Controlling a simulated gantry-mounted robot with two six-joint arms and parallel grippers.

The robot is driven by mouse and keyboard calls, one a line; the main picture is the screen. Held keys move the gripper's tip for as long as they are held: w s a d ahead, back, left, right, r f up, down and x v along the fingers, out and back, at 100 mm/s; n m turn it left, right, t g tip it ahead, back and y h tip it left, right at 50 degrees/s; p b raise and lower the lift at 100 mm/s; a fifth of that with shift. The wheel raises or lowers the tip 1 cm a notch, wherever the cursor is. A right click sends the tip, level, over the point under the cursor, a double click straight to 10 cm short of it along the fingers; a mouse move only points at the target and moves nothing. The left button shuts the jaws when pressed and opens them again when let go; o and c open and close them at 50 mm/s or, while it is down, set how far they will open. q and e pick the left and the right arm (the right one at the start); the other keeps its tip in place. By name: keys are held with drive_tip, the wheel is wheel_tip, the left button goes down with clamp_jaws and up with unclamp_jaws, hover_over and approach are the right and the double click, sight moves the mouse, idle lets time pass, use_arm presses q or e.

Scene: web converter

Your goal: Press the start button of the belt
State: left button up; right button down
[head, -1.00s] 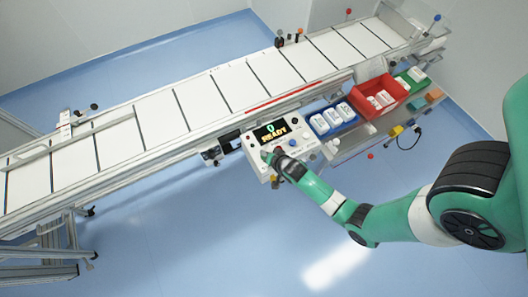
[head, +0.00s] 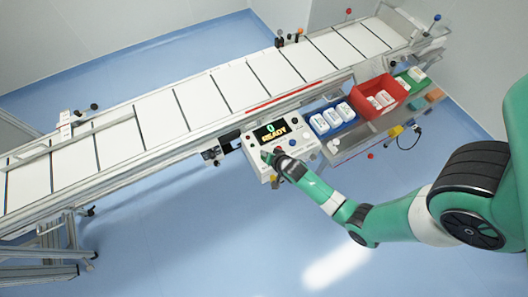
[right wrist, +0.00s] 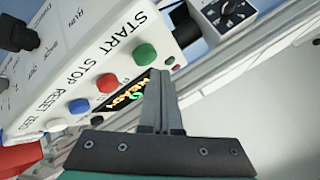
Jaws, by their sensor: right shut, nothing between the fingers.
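The control box (head: 254,155) is mounted at the near side of the belt (head: 205,95). Its display (head: 270,131) reads "0 READY". In the right wrist view the green start button (right wrist: 145,54), labelled START, sits in a row with the red stop button (right wrist: 107,83) and the blue reset button (right wrist: 79,106). My right gripper (right wrist: 161,74) is shut and empty. Its fingertips are close beside the green button; I cannot tell if they touch the panel. In the head view my right gripper (head: 269,157) covers the box's left part and hides the green button. My left gripper is not in view.
A blue bin (head: 333,128) and a red bin (head: 391,105) with white packs stand right of the box. A green tray (head: 423,82) and a yellow tool (head: 395,131) lie further right. A black knob (right wrist: 20,35) stands out from the panel.

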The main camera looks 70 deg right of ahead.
drive_tip(key=shift+f+b, duration=0.4)
drive_tip(key=shift+f, duration=0.05)
